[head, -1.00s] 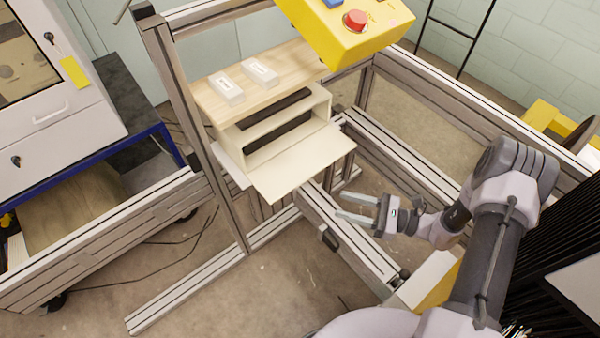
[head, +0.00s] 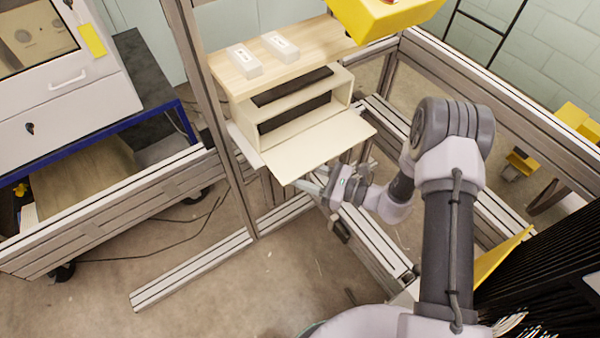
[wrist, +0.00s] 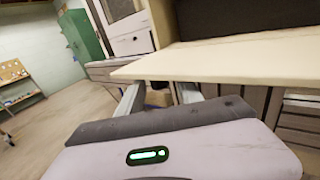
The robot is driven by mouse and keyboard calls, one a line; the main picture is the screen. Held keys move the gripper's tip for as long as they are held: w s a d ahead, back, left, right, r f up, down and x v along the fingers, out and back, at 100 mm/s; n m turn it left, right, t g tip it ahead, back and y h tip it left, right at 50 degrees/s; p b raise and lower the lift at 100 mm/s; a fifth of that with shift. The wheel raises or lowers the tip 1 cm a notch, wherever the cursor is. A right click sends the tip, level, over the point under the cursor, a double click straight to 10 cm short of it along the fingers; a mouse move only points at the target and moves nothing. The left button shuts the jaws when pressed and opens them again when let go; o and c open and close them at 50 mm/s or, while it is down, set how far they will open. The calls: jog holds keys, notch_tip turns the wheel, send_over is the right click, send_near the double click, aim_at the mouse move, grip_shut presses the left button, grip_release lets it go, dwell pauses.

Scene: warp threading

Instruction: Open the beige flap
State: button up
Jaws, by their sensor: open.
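The beige flap (head: 318,146) is a flat panel folded outward from the lower front of a beige box (head: 345,82), standing nearly level, with the box's dark openings exposed. In the wrist view the flap (wrist: 225,58) spans the upper right as a pale sheet seen almost edge-on. My gripper (head: 312,180) is at the flap's front edge, slightly below it. In the wrist view my gripper (wrist: 160,95) has its two fingers spread, with nothing between them, and their tips reach under the flap's edge. I cannot tell whether a finger touches the flap.
The box hangs under a wooden shelf (head: 225,72) holding two white blocks. Metal frame posts (head: 205,85) and rails (head: 375,240) surround it. A yellow control box (head: 385,15) is above right. A grey cabinet (head: 70,110) stands left. The floor below left is open.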

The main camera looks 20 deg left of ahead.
jog(key=shift+c, duration=0.4)
grip_shut()
dwell(0.9)
